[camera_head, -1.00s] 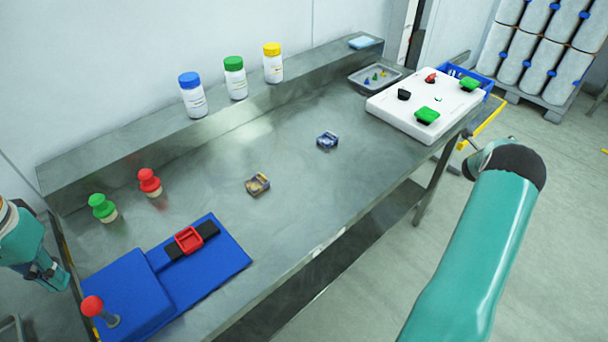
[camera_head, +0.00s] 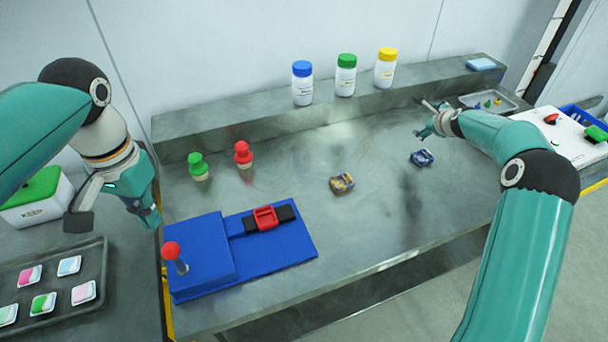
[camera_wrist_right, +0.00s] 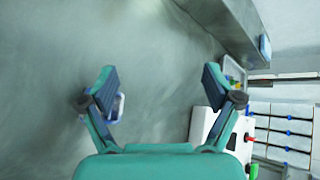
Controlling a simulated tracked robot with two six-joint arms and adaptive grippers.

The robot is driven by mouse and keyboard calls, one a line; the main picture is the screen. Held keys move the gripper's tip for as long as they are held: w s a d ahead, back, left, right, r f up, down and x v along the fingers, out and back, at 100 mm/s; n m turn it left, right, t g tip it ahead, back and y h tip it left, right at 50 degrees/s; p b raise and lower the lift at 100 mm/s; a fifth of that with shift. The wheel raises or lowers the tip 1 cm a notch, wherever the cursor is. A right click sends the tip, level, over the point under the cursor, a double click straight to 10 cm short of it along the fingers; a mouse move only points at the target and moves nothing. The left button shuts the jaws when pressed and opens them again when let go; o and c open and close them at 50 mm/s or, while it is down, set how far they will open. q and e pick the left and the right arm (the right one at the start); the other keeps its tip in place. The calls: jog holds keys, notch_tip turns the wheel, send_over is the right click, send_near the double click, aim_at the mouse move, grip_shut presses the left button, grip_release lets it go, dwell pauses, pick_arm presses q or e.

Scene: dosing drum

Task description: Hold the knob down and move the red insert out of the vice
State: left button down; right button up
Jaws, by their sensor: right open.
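The blue vice (camera_head: 200,255) lies at the table's near left. Its knob (camera_head: 171,250) is a red ball on a short grey stem, standing up from the block. The red insert (camera_head: 265,218) is a square frame sitting between the vice's black jaws. My left gripper (camera_head: 115,216) is open and empty, left of the knob and apart from it, near the table's left edge. My right gripper (camera_head: 430,120) is at the back right of the table, far from the vice. In the right wrist view it is open, with nothing between its fingers (camera_wrist_right: 158,85).
Green (camera_head: 198,167) and red (camera_head: 243,155) stoppers stand behind the vice. Two small patterned pieces (camera_head: 342,183) (camera_head: 422,158) lie mid-table. Bottles (camera_head: 345,77) stand on the back ledge. A dark tray (camera_head: 60,290) of packets lies left.

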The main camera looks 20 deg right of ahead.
jog(key=w+a+n+g+y, duration=0.1)
jog(key=w+a+n+y, duration=0.3)
jog(key=a, duration=1.2)
jog(key=n+g, duration=0.8)
jog(key=g, duration=0.1)
send_near(264, 218)
notch_tip(264, 218, down, 8)
jog(key=shift+w+d+f, duration=0.1)
jog(key=c, duration=1.2)
